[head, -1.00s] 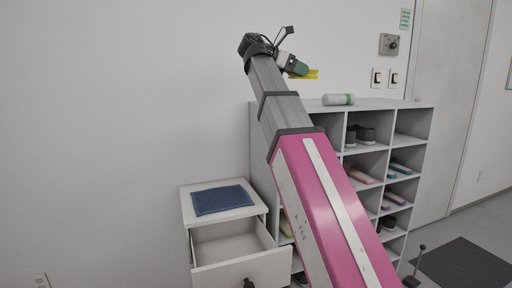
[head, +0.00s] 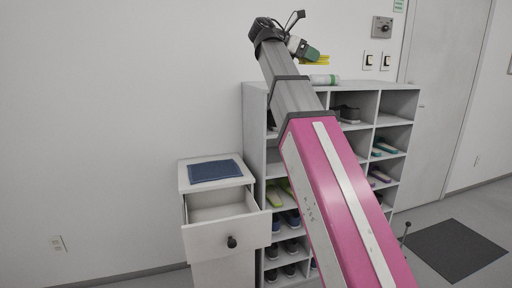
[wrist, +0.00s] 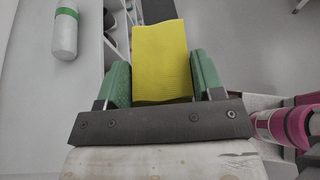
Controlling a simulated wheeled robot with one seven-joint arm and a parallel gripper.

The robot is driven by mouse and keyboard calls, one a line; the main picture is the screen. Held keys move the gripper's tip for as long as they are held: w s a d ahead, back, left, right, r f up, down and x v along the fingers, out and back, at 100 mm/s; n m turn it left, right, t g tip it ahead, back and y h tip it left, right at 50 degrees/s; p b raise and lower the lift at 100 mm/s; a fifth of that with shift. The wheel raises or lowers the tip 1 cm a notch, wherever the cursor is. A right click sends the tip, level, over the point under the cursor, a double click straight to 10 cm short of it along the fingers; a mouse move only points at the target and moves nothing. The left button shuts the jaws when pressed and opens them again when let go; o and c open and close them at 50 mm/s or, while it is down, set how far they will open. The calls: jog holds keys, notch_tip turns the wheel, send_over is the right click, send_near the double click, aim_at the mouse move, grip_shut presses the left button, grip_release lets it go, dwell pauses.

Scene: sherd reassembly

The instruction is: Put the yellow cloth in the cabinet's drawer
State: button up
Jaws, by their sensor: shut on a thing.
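The yellow cloth (wrist: 161,60) is in my gripper (wrist: 162,85), between its two green fingers, in the wrist view. In the head view the yellow cloth (head: 316,60) shows as a thin strip under my gripper (head: 312,57), high by the top of the shelf unit. The white cabinet (head: 184,180) stands at the lower left against the wall. Its drawer (head: 215,242) is pulled open and the visible part of its inside looks empty. A folded blue cloth (head: 214,170) lies on the cabinet's top.
A shelf unit (head: 402,92) with several shoes stands right of the cabinet. A white bottle with a green band (head: 324,79) lies on its top; it also shows in the wrist view (wrist: 64,32). A dark mat (head: 456,250) lies on the floor at right.

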jog(key=w+f+n+t, duration=0.1)
jog(key=w+f, duration=0.3)
jog(key=f, duration=1.1)
jog(key=s+d+f+n+t+y, duration=0.1)
jog(key=s+f+n+t, duration=0.1)
jog(key=f, duration=1.7)
jog(key=s+f+n+t+y, duration=0.1)
jog(key=s+f+n+t, duration=0.1)
jog(key=f, duration=1.7)
jog(key=shift+s+d+y, duration=0.15)
jog(key=shift+d+y, duration=0.15)
jog(key=shift+d, duration=0.05)
jog(key=shift+r, duration=0.1)
